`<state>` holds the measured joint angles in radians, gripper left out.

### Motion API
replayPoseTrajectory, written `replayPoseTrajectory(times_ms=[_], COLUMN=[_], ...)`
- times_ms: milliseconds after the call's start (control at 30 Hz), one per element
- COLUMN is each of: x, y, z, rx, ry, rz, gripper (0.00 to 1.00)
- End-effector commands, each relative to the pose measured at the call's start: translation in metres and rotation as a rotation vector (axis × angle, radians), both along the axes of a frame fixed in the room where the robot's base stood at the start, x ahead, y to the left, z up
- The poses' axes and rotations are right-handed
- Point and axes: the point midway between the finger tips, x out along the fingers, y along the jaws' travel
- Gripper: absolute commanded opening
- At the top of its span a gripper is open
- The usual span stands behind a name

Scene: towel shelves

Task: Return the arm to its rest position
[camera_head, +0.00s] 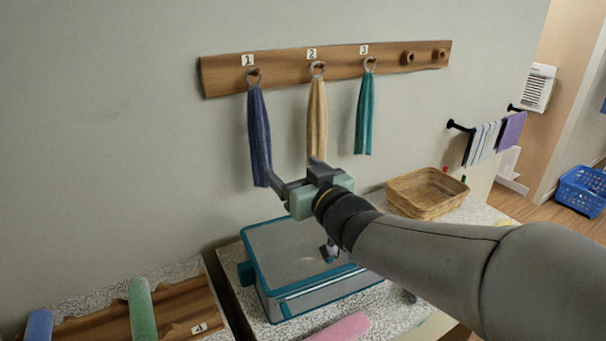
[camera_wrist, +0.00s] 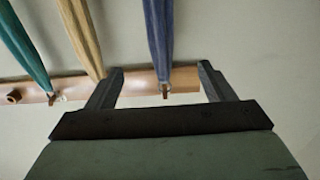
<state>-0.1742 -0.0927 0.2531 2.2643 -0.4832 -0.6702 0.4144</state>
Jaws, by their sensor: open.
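My gripper (camera_head: 290,174) is open and empty in front of the wall, below the hanging towels. Its two fingers (camera_wrist: 160,82) stand wide apart in the wrist view, with nothing between them but the background. A blue towel (camera_head: 258,135) hangs at peg 1, a tan towel (camera_head: 317,118) at peg 2 and a teal towel (camera_head: 365,112) at peg 3. One fingertip appears near the lower end of the blue towel; I cannot tell whether they touch. My arm stretches in from the right and hides part of the counter.
A wooden peg rail (camera_head: 290,75) is on the wall, with two bare pegs at right. Below are a grey box with teal edges (camera_head: 300,250), a wicker basket (camera_head: 425,195), a pink roll (camera_head: 342,328) and a wooden rack (camera_head: 185,300) with rolled towels. The left wall is clear.

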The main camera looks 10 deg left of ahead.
Motion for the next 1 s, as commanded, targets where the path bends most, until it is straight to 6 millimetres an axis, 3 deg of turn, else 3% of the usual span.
replayPoseTrajectory(times_ms=[167, 267, 367, 467, 533, 633, 800, 900, 1000], x=[-0.001, 0.005, 0.0, -0.027, -0.057, -0.11, -0.189, -0.215, -0.226], y=[-0.02, -0.058, -0.113, -0.17, -0.203, -0.237, -0.259, -0.261, -0.261], z=[-0.012, -0.039, -0.08, -0.125, -0.154, -0.186, -0.212, -0.216, -0.218], rx=[-0.038, -0.124, -0.242, -0.357, -0.424, -0.495, -0.552, -0.561, -0.565], ry=[0.042, 0.147, 0.325, 0.551, 0.727, 0.978, 1.312, 1.417, 1.462], rz=[-0.056, -0.178, -0.336, -0.474, -0.541, -0.59, -0.573, -0.548, -0.534], gripper=[0.76, 0.76, 0.76, 0.76, 0.76, 0.76, 0.76, 0.76, 0.76])
